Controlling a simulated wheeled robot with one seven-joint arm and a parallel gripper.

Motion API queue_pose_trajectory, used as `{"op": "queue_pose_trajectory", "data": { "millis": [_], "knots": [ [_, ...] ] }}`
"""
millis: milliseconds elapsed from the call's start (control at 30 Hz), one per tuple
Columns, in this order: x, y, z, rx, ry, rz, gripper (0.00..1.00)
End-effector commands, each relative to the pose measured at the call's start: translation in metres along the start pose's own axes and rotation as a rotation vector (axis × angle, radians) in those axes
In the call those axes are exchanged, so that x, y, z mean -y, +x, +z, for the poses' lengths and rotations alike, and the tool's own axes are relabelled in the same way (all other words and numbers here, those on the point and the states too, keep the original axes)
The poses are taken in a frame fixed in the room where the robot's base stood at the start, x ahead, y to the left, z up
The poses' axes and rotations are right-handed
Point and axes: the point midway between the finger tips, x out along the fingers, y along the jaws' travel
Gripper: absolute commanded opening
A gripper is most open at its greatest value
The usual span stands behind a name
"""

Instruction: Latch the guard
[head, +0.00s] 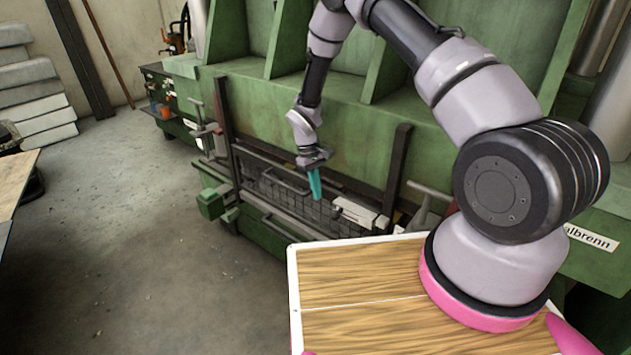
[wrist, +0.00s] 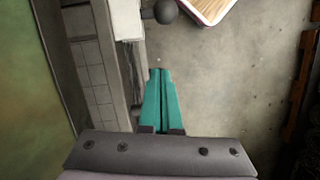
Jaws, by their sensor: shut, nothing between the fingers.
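The guard (head: 290,188) is a dark wire-mesh panel in a frame, low across the front of the green machine. It also shows in the wrist view as a grey grid (wrist: 93,75) on the left. A pale block (head: 355,211) sits at the guard's right end; I cannot tell whether it is the latch. In the wrist view a pale block (wrist: 126,20) lies up and left of the fingertips. My gripper (head: 316,186) points down in front of the mesh. Its teal fingers (wrist: 160,72) are together and empty. I cannot tell whether they touch the guard.
A dark post (head: 398,165) stands right of the guard and another (head: 227,130) left of it. A round dark knob (wrist: 165,11) shows above the fingertips in the wrist view. The concrete floor (head: 150,240) in front of the machine is clear at left.

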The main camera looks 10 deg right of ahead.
Motion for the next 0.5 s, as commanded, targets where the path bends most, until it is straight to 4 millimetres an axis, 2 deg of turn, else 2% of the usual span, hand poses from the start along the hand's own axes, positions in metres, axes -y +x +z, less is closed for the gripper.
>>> {"op": "queue_pose_trajectory", "data": {
  "millis": [33, 167, 300, 500],
  "knots": [
    [0.0, 0.013, 0.001, 0.004, -0.001, -0.001, 0.0],
    [0.001, 0.039, 0.001, 0.002, 0.0, -0.001, 0.0],
    [0.0, 0.039, 0.022, 0.001, 0.0, -0.001, 0.0],
    [0.0, 0.041, 0.038, -0.001, 0.0, 0.0, 0.0]
  ]
}}
